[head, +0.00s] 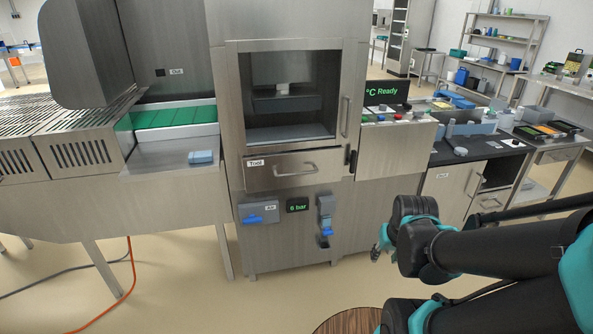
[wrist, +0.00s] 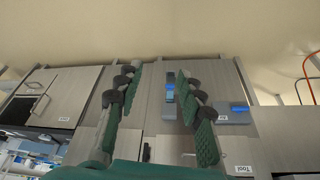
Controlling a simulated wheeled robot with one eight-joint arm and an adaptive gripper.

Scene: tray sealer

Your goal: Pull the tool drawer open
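The tool drawer (head: 260,178) is a grey steel front marked "Tool", below the window of the sealer in the head view. It looks shut or nearly flush. Its bar handle (head: 295,170) is at its middle. In the upside-down wrist view, part of the drawer (wrist: 217,162) shows at the bottom right, with its label. My gripper (wrist: 158,108) is open, with two green-padded fingers apart and nothing between them. In the head view its tip (head: 380,244) shows to the right of and below the drawer, apart from the handle; my wrist hides most of it.
Below the drawer are a blue-handled air valve (head: 258,213), a "6 bar" display (head: 297,205) and a blue-grey regulator (head: 326,218). A control panel (head: 386,115) stands to the right, above the drawer's level. A dark-topped bench (head: 478,148) is further right.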

